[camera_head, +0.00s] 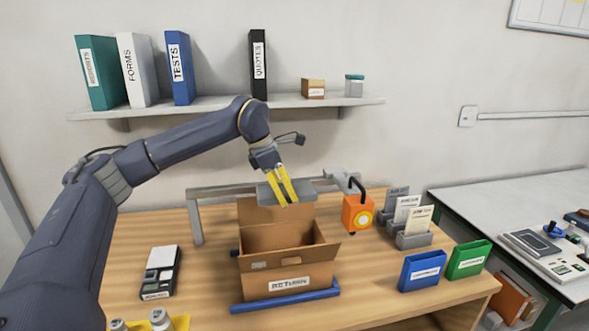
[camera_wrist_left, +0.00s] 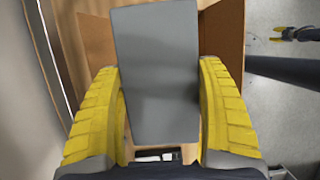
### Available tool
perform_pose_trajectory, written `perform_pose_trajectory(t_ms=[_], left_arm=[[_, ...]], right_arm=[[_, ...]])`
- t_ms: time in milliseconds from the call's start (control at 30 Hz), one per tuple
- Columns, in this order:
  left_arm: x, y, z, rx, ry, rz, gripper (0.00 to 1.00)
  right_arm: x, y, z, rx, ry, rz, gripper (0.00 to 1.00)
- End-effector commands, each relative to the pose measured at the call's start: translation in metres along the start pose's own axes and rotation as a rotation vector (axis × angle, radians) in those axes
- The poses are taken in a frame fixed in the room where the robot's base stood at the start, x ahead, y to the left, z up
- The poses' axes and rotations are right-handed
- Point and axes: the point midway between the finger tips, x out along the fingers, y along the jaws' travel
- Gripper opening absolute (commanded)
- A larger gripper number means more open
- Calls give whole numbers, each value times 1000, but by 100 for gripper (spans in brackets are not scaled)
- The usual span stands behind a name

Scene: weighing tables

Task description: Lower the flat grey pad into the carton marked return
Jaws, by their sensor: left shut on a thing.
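The flat grey pad (camera_head: 302,190) is held above the back part of the open carton marked return (camera_head: 288,285). My left gripper (camera_head: 287,203) is shut on the pad, with its yellow fingers pointing down. In the left wrist view the pad (camera_wrist_left: 155,70) lies between the two yellow fingers (camera_wrist_left: 160,110), and the carton's brown flaps (camera_wrist_left: 220,35) show on both sides below it. The carton's inside is partly visible in the head view and looks empty there. My right gripper is not in the head view.
An orange device (camera_head: 357,214) and a grey card holder (camera_head: 412,238) stand right of the carton. Blue (camera_head: 422,271) and green (camera_head: 468,260) bins sit at the front right. A black-and-white device (camera_head: 160,271) is at left. A blue bar (camera_head: 285,301) lies before the carton.

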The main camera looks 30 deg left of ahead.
Motion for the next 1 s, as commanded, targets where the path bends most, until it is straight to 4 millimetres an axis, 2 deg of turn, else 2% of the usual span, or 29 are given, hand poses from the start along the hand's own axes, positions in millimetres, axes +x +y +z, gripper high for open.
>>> perform_pose_trajectory(t_ms=[100, 200, 467, 1000], left_arm=[[16, 8, -14, -9, 1, 3, 61], [24, 12, -21, -13, 0, 5, 61], [36, 15, -28, -15, 0, 7, 61], [76, 14, -45, -15, 1, 5, 61]], right_arm=[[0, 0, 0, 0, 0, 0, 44], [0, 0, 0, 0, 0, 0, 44], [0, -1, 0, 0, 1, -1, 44], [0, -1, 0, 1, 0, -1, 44]])
